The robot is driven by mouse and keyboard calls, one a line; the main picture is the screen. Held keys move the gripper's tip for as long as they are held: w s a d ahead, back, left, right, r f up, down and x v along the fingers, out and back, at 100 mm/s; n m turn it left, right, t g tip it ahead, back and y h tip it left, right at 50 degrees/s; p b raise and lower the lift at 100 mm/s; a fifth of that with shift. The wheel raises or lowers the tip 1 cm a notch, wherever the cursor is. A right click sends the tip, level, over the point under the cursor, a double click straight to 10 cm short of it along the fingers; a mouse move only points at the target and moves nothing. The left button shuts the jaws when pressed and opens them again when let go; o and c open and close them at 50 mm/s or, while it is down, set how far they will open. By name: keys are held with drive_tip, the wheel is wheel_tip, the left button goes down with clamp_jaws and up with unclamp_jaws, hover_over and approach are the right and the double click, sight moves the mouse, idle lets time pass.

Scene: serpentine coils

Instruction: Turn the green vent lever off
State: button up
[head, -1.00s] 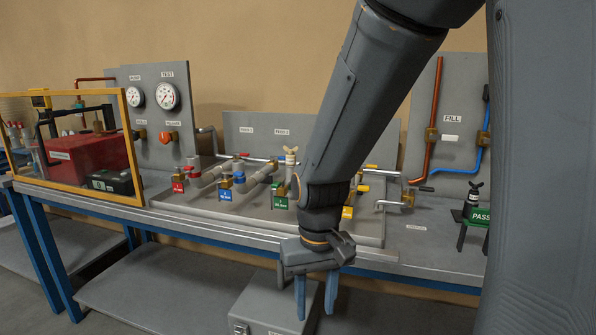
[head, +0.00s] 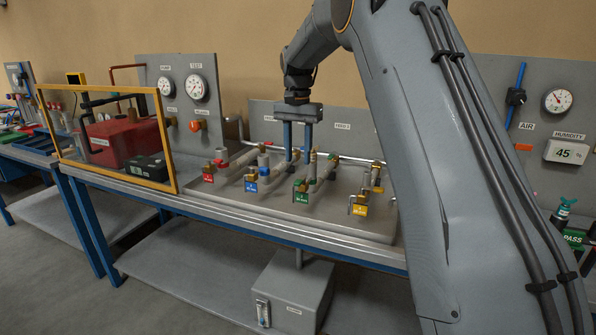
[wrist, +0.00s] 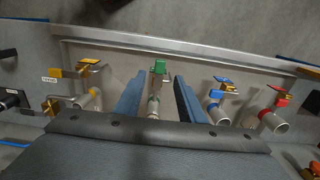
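The green-tagged vent valve (head: 301,194) sits on the bench panel between the blue and yellow valves, with a brass body and a pipe running back from it. In the wrist view the green tag (wrist: 158,67) shows just beyond and between my fingertips, with the pipe between the fingers. The lever itself is too small to make out clearly, so its position cannot be told. My gripper (head: 298,157) points down above the pipes behind the green tag. It is open, with two blue fingers apart and nothing seen held; it also shows in the wrist view (wrist: 157,88).
Blue (head: 251,183), red (head: 209,174) and yellow (head: 359,208) tagged valves stand close by on the same panel (head: 235,199). A yellow-framed guard (head: 174,140) is at left. A grey box (head: 290,290) stands below the bench. My arm hides part of the right side.

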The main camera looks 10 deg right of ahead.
sight(298, 181)
drive_tip(key=shift+f+p, duration=1.05)
drive_tip(key=shift+f, duration=2.5)
clamp_jaws()
